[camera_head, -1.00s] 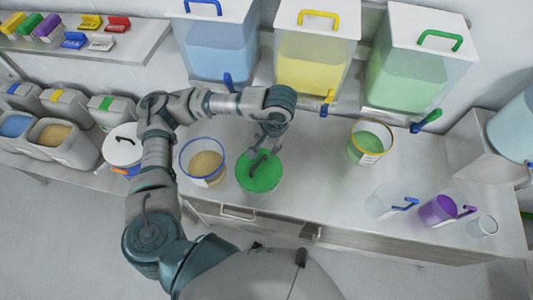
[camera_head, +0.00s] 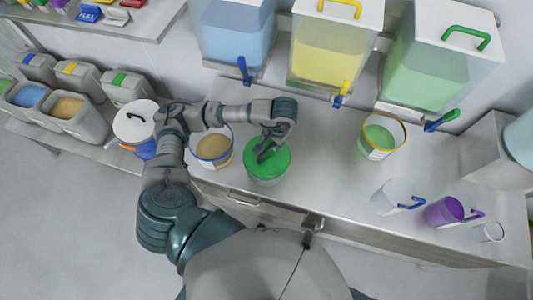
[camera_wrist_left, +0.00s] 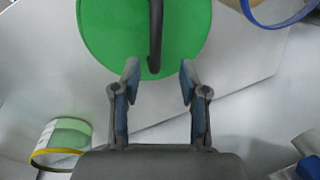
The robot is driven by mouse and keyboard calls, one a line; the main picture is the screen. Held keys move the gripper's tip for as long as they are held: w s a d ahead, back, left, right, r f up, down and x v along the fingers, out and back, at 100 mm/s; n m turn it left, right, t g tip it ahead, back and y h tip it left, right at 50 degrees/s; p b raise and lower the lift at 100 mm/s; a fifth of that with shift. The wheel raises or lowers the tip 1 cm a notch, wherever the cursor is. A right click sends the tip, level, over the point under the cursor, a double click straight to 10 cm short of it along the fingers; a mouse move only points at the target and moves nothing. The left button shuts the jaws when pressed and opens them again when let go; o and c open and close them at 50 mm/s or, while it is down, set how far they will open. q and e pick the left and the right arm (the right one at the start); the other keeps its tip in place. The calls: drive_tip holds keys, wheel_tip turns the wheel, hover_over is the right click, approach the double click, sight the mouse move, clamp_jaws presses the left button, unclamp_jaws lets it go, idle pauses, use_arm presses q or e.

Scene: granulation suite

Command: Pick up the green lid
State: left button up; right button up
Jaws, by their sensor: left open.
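The green lid (camera_head: 267,161) is round with a dark arched handle, and sits on a container on the bench. In the left wrist view the lid (camera_wrist_left: 110,30) fills the top, with its handle (camera_wrist_left: 155,35) running toward the gap between the fingers. My left gripper (camera_head: 264,150) is over the lid near the handle. In the wrist view its two fingers (camera_wrist_left: 158,75) are apart, at the lid's near edge, with nothing between them. The handle is partly hidden by the gripper in the head view. My right gripper is not seen.
A tub of tan powder (camera_head: 213,150) stands just left of the lidded container. A yellow-rimmed tub with green contents (camera_head: 381,137) stands to the right. Clear and purple jugs (camera_head: 444,211) are further right. Large blue, yellow and green dispensers (camera_head: 334,50) line the back.

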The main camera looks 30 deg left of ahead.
sight(271, 144)
use_arm(q)
drive_tip(key=f, duration=0.3)
drive_tip(key=f+p, duration=0.1)
drive_tip(key=shift+w+a+f, duration=0.15)
drive_tip(key=shift+w+f, duration=0.15)
drive_tip(key=shift+f, duration=0.05)
drive_tip(key=shift+c, duration=0.2)
clamp_jaws()
drive_tip(key=shift+r, duration=0.1)
